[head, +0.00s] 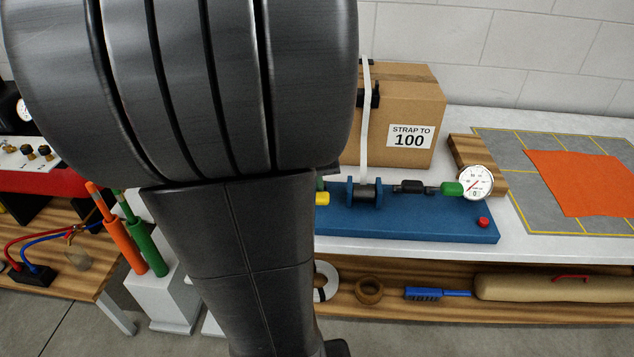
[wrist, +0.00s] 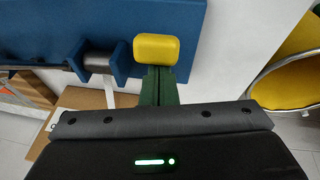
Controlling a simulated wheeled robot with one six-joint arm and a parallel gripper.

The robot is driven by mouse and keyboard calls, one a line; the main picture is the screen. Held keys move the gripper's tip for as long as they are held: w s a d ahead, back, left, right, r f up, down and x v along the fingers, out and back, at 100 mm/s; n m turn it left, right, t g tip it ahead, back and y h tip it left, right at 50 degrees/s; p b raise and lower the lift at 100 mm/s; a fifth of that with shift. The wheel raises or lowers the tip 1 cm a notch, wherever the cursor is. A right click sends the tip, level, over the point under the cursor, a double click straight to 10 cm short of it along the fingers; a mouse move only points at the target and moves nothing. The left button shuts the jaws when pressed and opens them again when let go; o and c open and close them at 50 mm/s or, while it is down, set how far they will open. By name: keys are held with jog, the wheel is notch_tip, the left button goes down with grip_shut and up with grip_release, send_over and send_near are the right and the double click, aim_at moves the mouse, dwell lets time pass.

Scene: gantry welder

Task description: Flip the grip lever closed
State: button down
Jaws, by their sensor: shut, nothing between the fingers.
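The grip lever appears as a yellow block-shaped end (wrist: 164,48) at the edge of the blue base in the wrist view. In the head view a bit of its yellow end (head: 322,199) shows beside my arm, left of the spool; the rest is hidden. My gripper (wrist: 159,72) shows as two dark green fingers pressed together, with nothing between them. The fingertips are right at the yellow end; I cannot tell whether they touch it. My arm covers most of the lever area in the head view.
The blue base (head: 420,222) carries a spool (head: 365,194), a gauge (head: 475,183) and a red button (head: 483,222). A cardboard box (head: 415,100) with a white strap (head: 365,130) stands behind it. An orange sheet (head: 585,182) lies on the right of the white table.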

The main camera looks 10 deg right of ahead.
jog(key=shift+s+a+f+t+h+b, duration=0.15)
jog(key=shift+s+f+t+b, duration=0.35)
jog(key=shift+b, duration=0.6)
jog(key=shift+s+a+f+t+h+b, duration=0.15)
jog(key=shift+f+t+b, duration=0.4)
jog(key=shift+b, duration=0.55)
jog(key=shift+s+f+b, duration=0.15)
jog(key=shift+f+b, duration=0.05)
jog(key=shift+b, duration=0.25)
jog(key=shift+s+f+g+b, duration=0.25)
jog(key=shift+f+b, duration=0.05)
jog(key=shift+f, duration=0.1)
jog(key=r+p, duration=0.1)
jog(key=r, duration=0.1)
jog(key=r+p, duration=0.2)
jog(key=w+a+r+p, duration=0.1)
jog(key=r, duration=0.1)
jog(key=s+p+v, duration=0.1)
jog(key=p+v, duration=0.4)
jog(key=v, duration=0.3)
jog(key=shift+a+f, duration=0.1)
jog(key=shift+f, duration=0.1)
